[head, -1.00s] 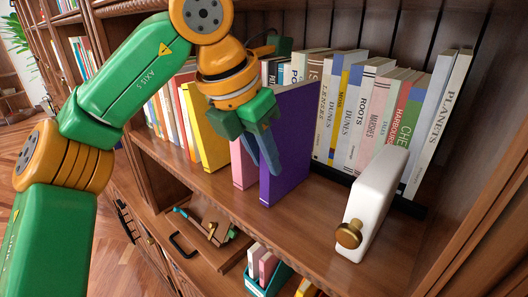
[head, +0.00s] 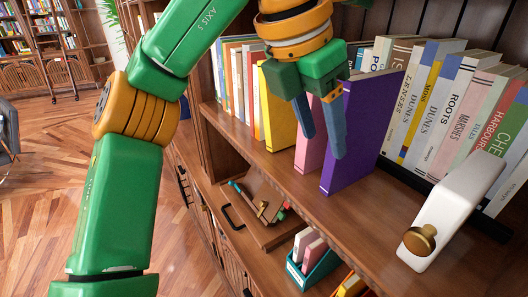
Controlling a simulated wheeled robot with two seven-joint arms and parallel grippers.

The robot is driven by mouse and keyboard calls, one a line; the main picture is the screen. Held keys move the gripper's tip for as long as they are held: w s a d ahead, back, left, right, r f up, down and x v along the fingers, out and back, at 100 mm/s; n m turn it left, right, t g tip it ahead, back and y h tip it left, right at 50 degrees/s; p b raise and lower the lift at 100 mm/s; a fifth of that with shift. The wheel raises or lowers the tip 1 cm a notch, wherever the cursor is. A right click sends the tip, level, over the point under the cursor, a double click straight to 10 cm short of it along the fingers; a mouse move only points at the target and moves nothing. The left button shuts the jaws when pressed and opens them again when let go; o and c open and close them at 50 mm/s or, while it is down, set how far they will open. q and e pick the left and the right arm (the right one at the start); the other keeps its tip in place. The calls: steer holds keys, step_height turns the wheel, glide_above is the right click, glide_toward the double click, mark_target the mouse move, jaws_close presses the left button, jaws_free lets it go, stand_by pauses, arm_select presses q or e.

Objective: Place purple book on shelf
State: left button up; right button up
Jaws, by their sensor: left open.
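The purple book (head: 362,130) stands upright on the wooden shelf (head: 290,180), next to a pink book (head: 311,135) on its left. My left gripper (head: 322,135) hangs in front of the books, with its two grey-blue fingers apart. One finger overlaps the purple book's spine in the picture and the other is in front of the pink book. I cannot tell whether the fingers touch either book. The gripper looks empty. My right gripper is not in view.
A yellow book (head: 275,110) and several others stand at the left. A row of books (head: 452,110) stands behind, at the right. A white block with a brass knob (head: 450,215) is at the shelf's right front.

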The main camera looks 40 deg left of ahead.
arm_select(q)
steer(key=s+a, duration=0.3)
steer(key=s, duration=0.6)
steer(key=shift+s+a, duration=0.3)
steer(key=shift+f, duration=0.1)
